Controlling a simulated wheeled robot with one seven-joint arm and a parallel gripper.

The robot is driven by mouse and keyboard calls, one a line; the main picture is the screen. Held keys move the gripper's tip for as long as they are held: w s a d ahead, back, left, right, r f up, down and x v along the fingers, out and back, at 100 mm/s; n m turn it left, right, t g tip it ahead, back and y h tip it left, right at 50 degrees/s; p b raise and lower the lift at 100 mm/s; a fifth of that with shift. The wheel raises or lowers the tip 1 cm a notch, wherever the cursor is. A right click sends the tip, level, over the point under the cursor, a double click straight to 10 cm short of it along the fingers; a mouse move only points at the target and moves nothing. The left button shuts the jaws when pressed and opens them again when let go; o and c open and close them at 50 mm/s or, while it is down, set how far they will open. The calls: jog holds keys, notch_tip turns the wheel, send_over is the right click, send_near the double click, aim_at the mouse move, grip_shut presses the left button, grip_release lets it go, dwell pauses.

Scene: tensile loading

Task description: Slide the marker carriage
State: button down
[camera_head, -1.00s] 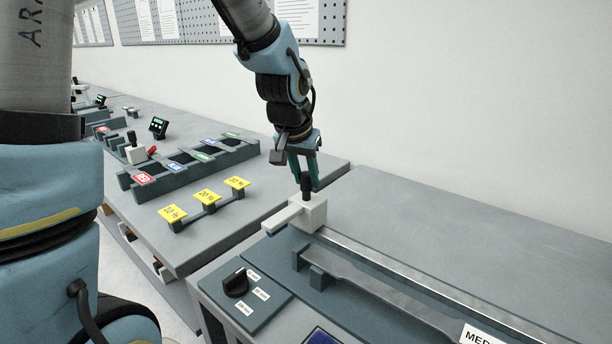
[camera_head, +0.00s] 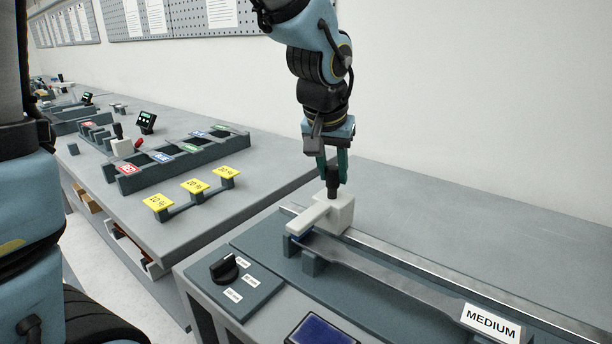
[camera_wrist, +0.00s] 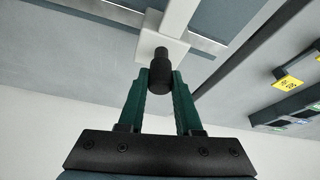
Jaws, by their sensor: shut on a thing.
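The marker carriage (camera_head: 331,214) is a white block on a metal rail (camera_head: 410,260), with an arm reaching out to the left front over a grey bar. A black knob (camera_head: 333,182) stands upright on it. My gripper (camera_head: 333,171) is above the carriage with its green fingers shut on the knob. In the wrist view, the fingers (camera_wrist: 159,85) close on both sides of the black knob, and the white carriage (camera_wrist: 165,45) lies beyond it. The carriage sits near the rail's left end. A blue part shows under its arm.
A specimen bar labelled MEDIUM (camera_head: 490,322) lies along the rail. A black rotary dial (camera_head: 224,267) and a blue screen (camera_head: 320,330) are at the front. Yellow tags (camera_head: 195,186) and a slotted rack (camera_head: 180,163) stand on the left bench. The rail to the right is clear.

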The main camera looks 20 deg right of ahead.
jog(key=s+d+b, duration=0.2)
jog(key=s+d, duration=0.4)
jog(key=s, duration=0.6)
jog(key=s+d+b, duration=0.3)
jog(key=s+d, duration=0.4)
jog(key=s, duration=0.5)
jog(key=s+d+b, duration=0.3)
jog(key=s+d, duration=0.4)
jog(key=s, duration=0.5)
jog(key=c, duration=0.6)
grip_release()
jog(key=shift+r, duration=0.15)
jog(key=v, duration=1)
jog(key=shift+s+a+r, duration=0.15)
jog(key=shift+r, duration=0.05)
